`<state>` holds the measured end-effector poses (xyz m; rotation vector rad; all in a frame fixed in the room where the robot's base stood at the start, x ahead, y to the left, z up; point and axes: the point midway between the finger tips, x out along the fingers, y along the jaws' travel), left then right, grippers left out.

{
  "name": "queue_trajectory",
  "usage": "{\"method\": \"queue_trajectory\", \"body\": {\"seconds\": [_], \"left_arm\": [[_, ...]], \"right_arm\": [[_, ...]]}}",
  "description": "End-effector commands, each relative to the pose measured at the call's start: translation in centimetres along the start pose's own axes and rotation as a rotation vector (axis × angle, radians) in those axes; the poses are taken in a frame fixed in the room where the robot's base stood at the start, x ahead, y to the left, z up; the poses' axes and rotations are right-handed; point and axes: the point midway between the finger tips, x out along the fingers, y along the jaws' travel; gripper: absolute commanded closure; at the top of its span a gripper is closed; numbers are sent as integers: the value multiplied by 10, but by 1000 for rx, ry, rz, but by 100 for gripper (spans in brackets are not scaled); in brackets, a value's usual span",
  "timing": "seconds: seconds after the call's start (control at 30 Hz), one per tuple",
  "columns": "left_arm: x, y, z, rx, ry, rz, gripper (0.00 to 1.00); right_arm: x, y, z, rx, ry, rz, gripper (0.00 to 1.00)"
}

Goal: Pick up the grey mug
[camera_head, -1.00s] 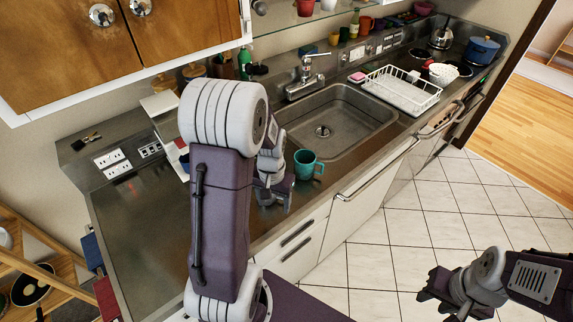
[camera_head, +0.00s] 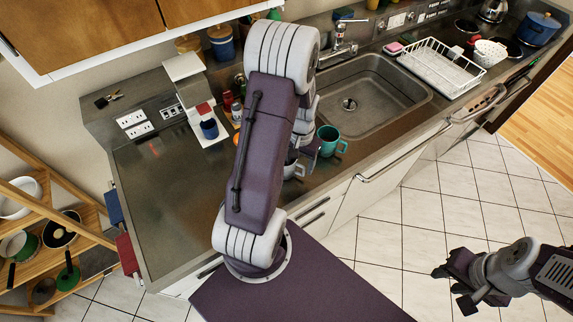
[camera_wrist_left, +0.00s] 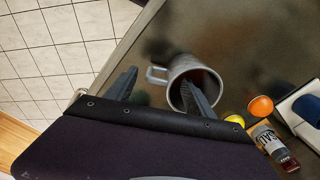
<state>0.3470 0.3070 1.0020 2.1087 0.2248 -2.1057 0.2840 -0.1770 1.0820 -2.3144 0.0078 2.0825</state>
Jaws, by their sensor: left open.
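The grey mug (camera_wrist_left: 190,72) stands on the steel counter in the left wrist view, its handle toward the left. In the head view the mug (camera_head: 296,169) shows only partly, beside my left arm. My left gripper (camera_wrist_left: 160,76) is open, with its fingers apart around the handle side. The right-hand finger overlaps the mug's opening in the picture; I cannot tell whether it is inside or touching. In the head view my left gripper is mostly hidden by the arm. My right gripper (camera_head: 451,287) is empty over the floor, its fingers apart.
A teal mug (camera_head: 330,141) stands right of the grey mug, near the sink (camera_head: 372,92). An orange ball (camera_wrist_left: 260,106), a yellow item (camera_wrist_left: 235,119) and a labelled bottle (camera_wrist_left: 275,146) are close by. The counter's left part (camera_head: 170,200) is clear.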

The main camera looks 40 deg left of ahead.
Motion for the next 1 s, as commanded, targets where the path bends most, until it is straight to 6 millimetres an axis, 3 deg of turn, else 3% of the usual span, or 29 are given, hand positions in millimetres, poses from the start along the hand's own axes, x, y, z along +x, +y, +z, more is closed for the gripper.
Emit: {"method": "queue_trajectory", "body": {"seconds": [0.07,0.33,0.6,0.83,1.0], "left_arm": [[3,0,0,0,-2,0,38],[47,-1,2,0,-4,1,38],[52,-1,1,0,1,0,38],[52,-1,1,0,1,0,100],[51,-1,0,0,1,0,100]], "right_arm": [[-1,0,0,0,0,0,64],[-10,0,-1,0,0,0,64],[-10,0,-1,0,0,0,64],[-10,0,-1,0,0,0,64],[-10,0,-1,0,0,0,64]]}}
